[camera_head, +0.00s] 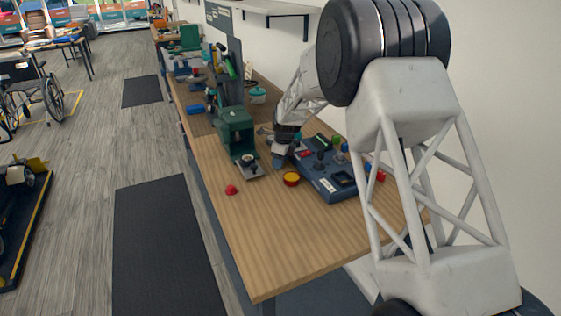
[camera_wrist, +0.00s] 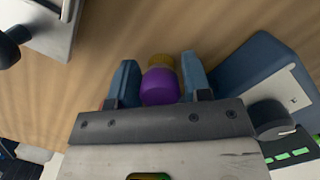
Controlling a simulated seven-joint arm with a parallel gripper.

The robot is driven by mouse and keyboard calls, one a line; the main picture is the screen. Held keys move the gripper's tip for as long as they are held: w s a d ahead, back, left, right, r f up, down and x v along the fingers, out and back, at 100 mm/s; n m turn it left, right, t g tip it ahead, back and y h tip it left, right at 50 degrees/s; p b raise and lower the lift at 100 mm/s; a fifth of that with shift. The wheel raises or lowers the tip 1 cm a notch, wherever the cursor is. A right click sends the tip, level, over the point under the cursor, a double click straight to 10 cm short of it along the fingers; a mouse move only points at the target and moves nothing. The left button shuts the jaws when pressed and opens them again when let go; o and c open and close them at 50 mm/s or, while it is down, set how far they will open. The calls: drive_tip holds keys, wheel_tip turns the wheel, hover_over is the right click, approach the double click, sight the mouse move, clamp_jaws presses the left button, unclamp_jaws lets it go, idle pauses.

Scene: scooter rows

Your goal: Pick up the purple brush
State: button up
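The purple brush (camera_wrist: 160,88) shows in the wrist view between the two fingers of my gripper (camera_wrist: 160,80). Its rounded purple part is close to the palm, and a yellow-brown part shows beyond it. The blue fingers stand apart on either side of the brush. The purple part nearly fills the gap, but I cannot tell whether both fingers press on it. In the head view my gripper (camera_head: 281,150) is low over the workbench, between the green machine and the blue control box. The brush cannot be made out there.
The green machine (camera_head: 236,130) stands left of my gripper, and the blue control box (camera_head: 335,188) stands close on its right. A red-and-yellow round piece (camera_head: 291,179) and a small red piece (camera_head: 231,190) lie on the workbench (camera_head: 285,240). Its near part is clear.

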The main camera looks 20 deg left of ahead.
drive_tip(key=c, duration=0.6)
drive_tip(key=shift+r, duration=0.2)
drive_tip(key=shift+r, duration=0.6)
wheel_tip(320, 180, up, 2)
drive_tip(key=s+d, duration=0.2)
drive_tip(key=s, duration=0.2)
drive_tip(key=s+d+r, duration=0.1)
drive_tip(key=s+d, duration=0.2)
drive_tip(key=s, duration=0.1)
drive_tip(key=s+d, duration=0.2)
drive_tip(key=s, duration=0.2)
drive_tip(key=shift+s+d+r, duration=0.15)
drive_tip(key=shift+d, duration=0.1)
drive_tip(key=shift+s+d, duration=0.4)
drive_tip(key=shift+s, duration=0.3)
